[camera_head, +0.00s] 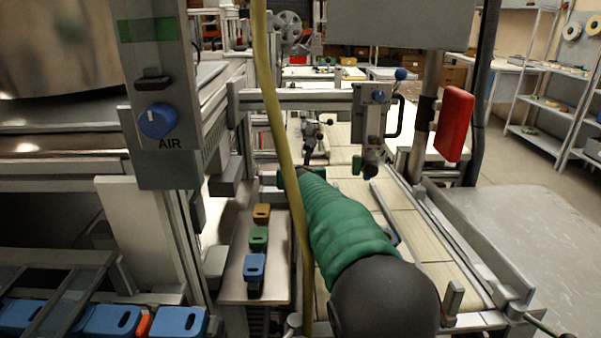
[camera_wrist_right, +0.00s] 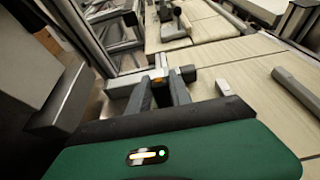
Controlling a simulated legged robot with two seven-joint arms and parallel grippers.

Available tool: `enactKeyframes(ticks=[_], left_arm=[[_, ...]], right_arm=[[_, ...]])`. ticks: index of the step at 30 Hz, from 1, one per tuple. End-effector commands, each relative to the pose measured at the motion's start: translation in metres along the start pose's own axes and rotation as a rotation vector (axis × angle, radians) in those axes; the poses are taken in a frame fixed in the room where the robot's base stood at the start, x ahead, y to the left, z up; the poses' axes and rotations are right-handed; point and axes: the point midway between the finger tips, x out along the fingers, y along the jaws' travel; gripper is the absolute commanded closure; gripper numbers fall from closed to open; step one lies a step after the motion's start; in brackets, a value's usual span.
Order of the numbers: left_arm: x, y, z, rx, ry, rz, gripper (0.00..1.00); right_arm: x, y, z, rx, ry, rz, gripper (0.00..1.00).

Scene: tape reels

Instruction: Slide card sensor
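My right arm, in a green sleeve, reaches forward in the head view; its fingers are largely hidden there. In the right wrist view my right gripper (camera_wrist_right: 161,77) has its two grey fingers apart. A grey block (camera_wrist_right: 122,87) is just left of the fingers. I cannot tell for certain which part is the card sensor. A grey bracketed unit with a blue knob (camera_head: 373,110) stands above the conveyor (camera_head: 437,247). My left gripper is not in view.
A yellow hose (camera_head: 281,130) hangs left of my arm. A red box (camera_head: 455,123) is on a post at right. Blue (camera_head: 254,266), green (camera_head: 258,237) and orange (camera_head: 261,212) pieces line a side plate. A grey table (camera_head: 535,225) at right is clear.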

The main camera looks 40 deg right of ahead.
Motion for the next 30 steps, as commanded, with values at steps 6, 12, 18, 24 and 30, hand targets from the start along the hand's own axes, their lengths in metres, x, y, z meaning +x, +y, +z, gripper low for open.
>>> enactKeyframes(ticks=[6, 12, 18, 24, 30], left_arm=[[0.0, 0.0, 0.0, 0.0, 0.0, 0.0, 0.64], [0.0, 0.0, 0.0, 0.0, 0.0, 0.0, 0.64], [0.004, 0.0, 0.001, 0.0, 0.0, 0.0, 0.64], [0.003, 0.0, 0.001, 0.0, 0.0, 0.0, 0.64], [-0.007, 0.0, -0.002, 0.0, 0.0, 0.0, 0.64]], right_arm=[[0.0, 0.0, 0.001, 0.001, -0.002, 0.0, 0.56], [-0.001, 0.0, 0.001, 0.001, -0.003, 0.0, 0.56], [-0.028, 0.0, 0.001, 0.004, -0.005, 0.003, 0.56], [-0.088, 0.0, 0.003, 0.004, -0.005, 0.006, 0.56], [-0.141, 0.0, 0.003, 0.003, -0.003, 0.003, 0.56]])
